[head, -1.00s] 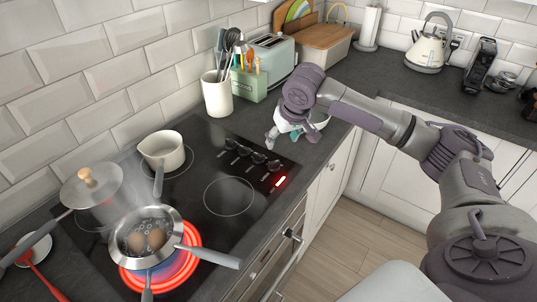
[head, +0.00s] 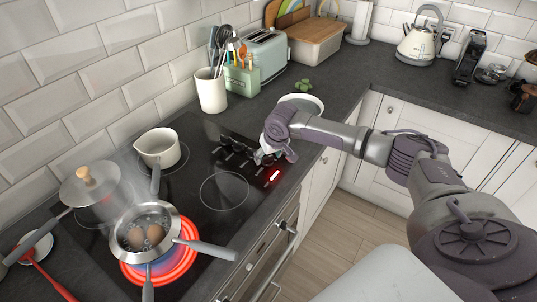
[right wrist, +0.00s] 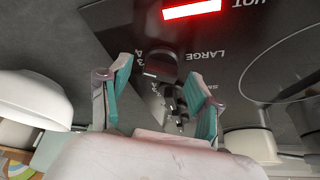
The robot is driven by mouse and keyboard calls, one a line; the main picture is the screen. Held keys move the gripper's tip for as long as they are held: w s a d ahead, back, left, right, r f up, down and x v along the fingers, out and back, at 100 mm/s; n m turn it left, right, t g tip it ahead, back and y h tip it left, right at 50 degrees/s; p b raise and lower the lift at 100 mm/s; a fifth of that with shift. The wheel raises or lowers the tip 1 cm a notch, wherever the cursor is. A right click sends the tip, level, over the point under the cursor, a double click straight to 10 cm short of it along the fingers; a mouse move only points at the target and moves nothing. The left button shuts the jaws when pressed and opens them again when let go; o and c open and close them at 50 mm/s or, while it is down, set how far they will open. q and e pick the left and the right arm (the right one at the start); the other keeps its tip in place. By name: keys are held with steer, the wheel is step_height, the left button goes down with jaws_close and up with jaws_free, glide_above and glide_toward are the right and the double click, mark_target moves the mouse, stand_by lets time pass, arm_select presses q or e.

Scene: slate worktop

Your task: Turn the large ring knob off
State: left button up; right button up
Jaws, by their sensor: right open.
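The large ring knob (right wrist: 160,62) is a dark round knob beside the printed word "LARGE" in the right wrist view. My right gripper (right wrist: 162,88) is open, with its teal-padded fingers on either side of the view and the knob showing between and just beyond the tips. No contact with the knob can be made out. In the head view my right gripper (head: 266,156) is low over the knob row and hides that end of it. The large ring (head: 187,262) glows red under a steel pan (head: 133,228) with eggs in bubbling water. My left gripper is out of view.
A red "HOT" light (head: 275,176) is lit on the hob. Other dark knobs (head: 232,150) stand in the row close by. A white saucepan (head: 160,150), utensil crock (head: 211,92) and white bowl (head: 301,103) stand around. The front ring (head: 225,191) is bare.

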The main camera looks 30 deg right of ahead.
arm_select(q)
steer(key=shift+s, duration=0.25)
arm_select(e)
steer(key=shift+c, duration=0.9)
steer(key=c, duration=1)
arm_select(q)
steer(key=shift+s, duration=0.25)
arm_select(e)
steer(key=shift+o, duration=0.2)
